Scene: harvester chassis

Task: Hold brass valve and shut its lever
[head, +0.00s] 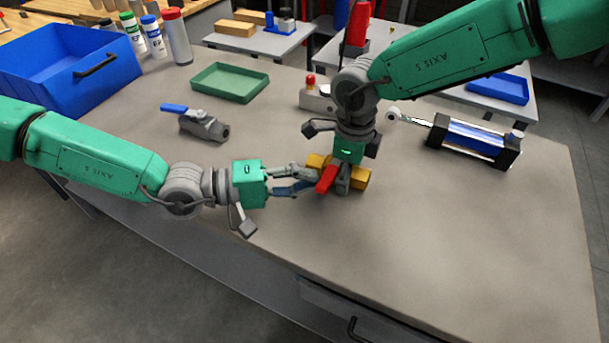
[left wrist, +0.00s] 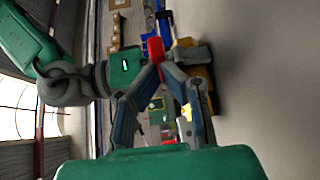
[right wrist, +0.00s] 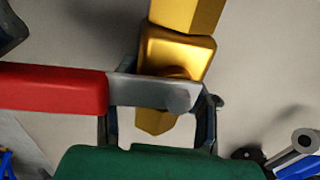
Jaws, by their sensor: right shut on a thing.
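The brass valve (head: 360,179) is low over the workbench, under my right gripper (head: 343,178). The right wrist view shows its golden body (right wrist: 180,50) between my right fingers, which are shut on it. Its red-handled lever (head: 327,179) sticks out crosswise to the body; the red grip (right wrist: 52,88) points left in the right wrist view. My left gripper (head: 316,182) reaches in from the left with its fingertips drawn together at the lever. In the left wrist view the tips (left wrist: 164,70) are right by the red grip (left wrist: 155,48); I cannot tell if they touch.
A grey valve with a blue lever (head: 205,127) lies behind my left arm. A green tray (head: 229,82), blue bin (head: 65,65) and bottles (head: 155,38) stand further back. A blue cylinder (head: 465,141) lies at right. The bench front right is clear.

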